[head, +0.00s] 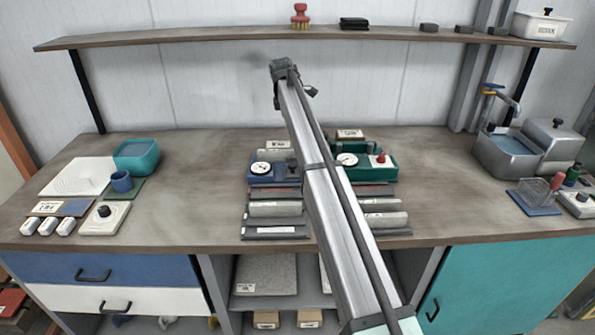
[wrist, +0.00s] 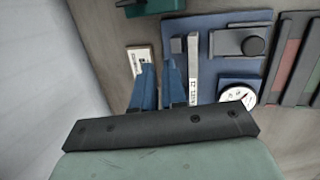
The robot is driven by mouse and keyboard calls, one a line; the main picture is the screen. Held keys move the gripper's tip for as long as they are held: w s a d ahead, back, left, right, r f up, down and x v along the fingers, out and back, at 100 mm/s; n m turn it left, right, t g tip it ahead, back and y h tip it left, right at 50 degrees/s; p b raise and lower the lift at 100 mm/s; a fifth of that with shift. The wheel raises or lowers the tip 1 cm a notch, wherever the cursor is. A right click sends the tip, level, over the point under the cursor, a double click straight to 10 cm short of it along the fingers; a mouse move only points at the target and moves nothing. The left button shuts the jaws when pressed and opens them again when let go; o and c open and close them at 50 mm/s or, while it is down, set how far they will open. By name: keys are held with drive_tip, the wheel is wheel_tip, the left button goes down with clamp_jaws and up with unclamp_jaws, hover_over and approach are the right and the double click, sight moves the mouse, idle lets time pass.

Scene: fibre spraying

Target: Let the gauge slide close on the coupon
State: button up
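The blue gauge (head: 262,181) stands on the bench with its white dial (head: 261,168). In the wrist view its blue base (wrist: 206,21) carries a dark slide with a round knob (wrist: 252,46), a small grey block (wrist: 176,46) and the dial (wrist: 238,97). A pale labelled strip, seemingly the coupon (wrist: 194,66), lies between block and slide, with a narrow gap showing on the slide side. My gripper (wrist: 159,72) shows two blue fingers slightly apart, nothing visible between them. They appear left of the strip; contact cannot be told. In the head view my arm hides the gripper.
A green gauge (head: 376,166) stands to the right, partly behind my arm. Trays with grey rolls (head: 276,209) lie in front of the blue gauge. A label card (wrist: 138,59) lies left of it in the wrist view.

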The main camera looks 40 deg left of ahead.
sight(294, 167)
drive_tip(key=w+d+t, duration=0.2)
drive_tip(key=w, duration=0.1)
drive_tip(key=w+d+t+y, duration=0.1)
drive_tip(key=d+t, duration=0.1)
drive_tip(key=shift+w+r+n, duration=0.4)
clamp_jaws()
drive_tip(key=w+d+r+n+t+y, duration=0.1)
drive_tip(key=w+d+n+t+y, duration=0.25)
drive_tip(key=d, duration=0.55)
drive_tip(key=w+d+r+n+t+y, duration=0.1)
drive_tip(key=w+d+n+t+y, duration=0.15)
drive_tip(key=d+t, duration=0.45)
drive_tip(key=s+d+f+n+g+y, duration=0.2)
drive_tip(key=s+f+n+g, duration=0.2)
drive_tip(key=s, duration=0.4)
drive_tip(key=s+d+f+n+g+y, duration=0.1)
drive_tip(key=s+f+n+g+y, duration=0.2)
drive_tip(key=s+n, duration=0.3)
drive_tip(key=s+d+f+n+g+y, duration=0.2)
drive_tip(key=s+f+n+g, duration=0.2)
drive_tip(key=s, duration=0.6)
drive_tip(key=shift+s+d+f+n+g+y, duration=0.1)
drive_tip(key=shift+d+f+n+g+y, duration=0.1)
drive_tip(key=shift+n+g, duration=0.35)
drive_tip(key=shift+s+d+f+n+g+y, duration=0.1)
drive_tip(key=shift+f+n+g, duration=0.05)
drive_tip(key=shift+n+g, duration=0.35)
drive_tip(key=shift+a+f, duration=0.1)
drive_tip(key=x, duration=1.4)
